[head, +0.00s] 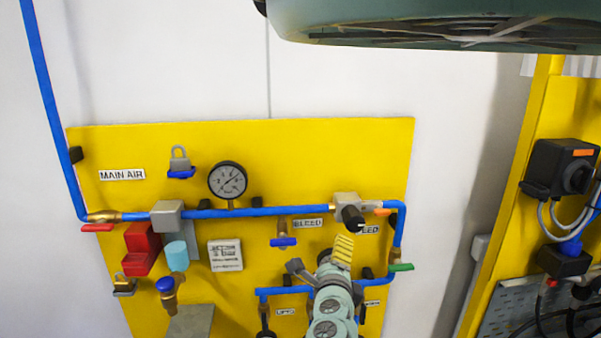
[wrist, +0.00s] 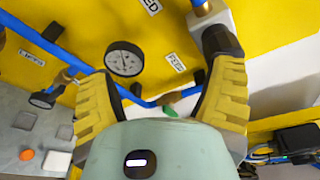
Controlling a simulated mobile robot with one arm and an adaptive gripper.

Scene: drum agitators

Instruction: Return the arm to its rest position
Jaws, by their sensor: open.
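My gripper (wrist: 165,105) is open and empty in the wrist view, its two yellow ribbed fingers spread wide in front of the yellow panel. In the head view my gripper (head: 325,262) is in front of the lower right of the yellow panel (head: 320,150), with my pale green arm below it. One yellow finger shows clearly there; the other is hard to make out. The gripper overlaps the blue pipes in the picture, and I cannot tell whether it touches them. It hides part of the lower pipe loop and a label.
The panel carries a blue pipe (head: 275,211), a pressure gauge (head: 228,180), a red block (head: 141,249), a padlock (head: 180,159) and a green-handled valve (head: 400,267). A green motor-like body (head: 430,25) overhangs at the top. A black switch box (head: 560,168) is at right.

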